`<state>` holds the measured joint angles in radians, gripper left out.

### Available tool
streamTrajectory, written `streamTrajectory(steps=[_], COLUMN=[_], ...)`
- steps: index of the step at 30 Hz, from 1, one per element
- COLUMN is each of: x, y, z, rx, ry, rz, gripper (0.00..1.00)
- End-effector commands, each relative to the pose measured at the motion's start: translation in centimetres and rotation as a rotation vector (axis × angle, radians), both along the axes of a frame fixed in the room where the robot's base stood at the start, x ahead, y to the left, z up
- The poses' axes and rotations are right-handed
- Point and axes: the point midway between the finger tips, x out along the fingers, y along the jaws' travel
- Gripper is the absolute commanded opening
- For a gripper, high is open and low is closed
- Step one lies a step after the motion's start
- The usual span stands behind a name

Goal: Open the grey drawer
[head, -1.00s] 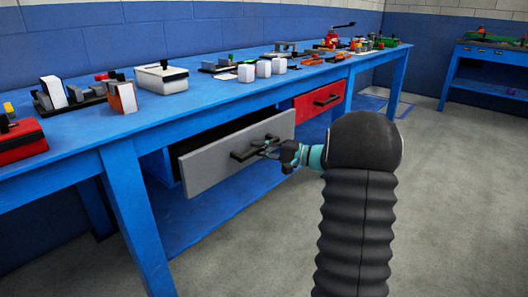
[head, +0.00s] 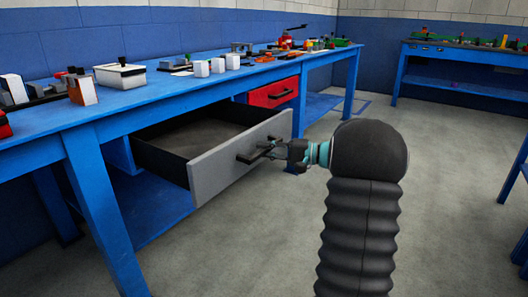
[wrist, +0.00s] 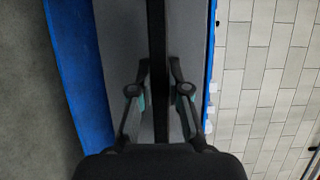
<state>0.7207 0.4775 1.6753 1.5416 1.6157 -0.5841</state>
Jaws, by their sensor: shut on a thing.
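The grey drawer (head: 222,172) under the blue workbench stands well out from the bench, and its empty dark inside shows. Its black bar handle (head: 258,151) is on the front panel. My gripper (head: 280,150) is shut on this handle, with my arm reaching in from the right. In the wrist view the dark handle (wrist: 158,40) runs between the two fingers of my gripper (wrist: 159,80), and the grey drawer front (wrist: 125,30) lies behind it.
A red drawer (head: 272,93) to the right is closed. The blue workbench (head: 150,105) carries boxes, white blocks and tools. Another blue bench (head: 470,50) stands at the back right. The grey floor (head: 450,190) right of my arm is mostly clear.

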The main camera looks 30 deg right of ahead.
Motion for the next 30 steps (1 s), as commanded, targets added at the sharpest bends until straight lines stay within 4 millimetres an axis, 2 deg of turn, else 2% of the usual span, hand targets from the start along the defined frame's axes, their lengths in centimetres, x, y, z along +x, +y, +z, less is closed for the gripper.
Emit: streamTrajectory(steps=[8,9,11,12,23,30], x=[-0.3,-0.4,-0.3,-0.4,-0.6,-2.9], y=[-0.2,-0.2,-0.3,-0.3,-0.9,-3.8], z=[-0.1,-0.1,-0.1,-0.1,-0.1,-0.1], rx=[0.001,0.001,0.001,0.001,0.0,0.001], ry=[0.003,0.003,0.003,0.003,0.002,0.001], rz=[0.005,0.003,0.002,0.0,-0.006,-0.006], gripper=[0.0,0.25,0.4,0.42,0.42,0.42])
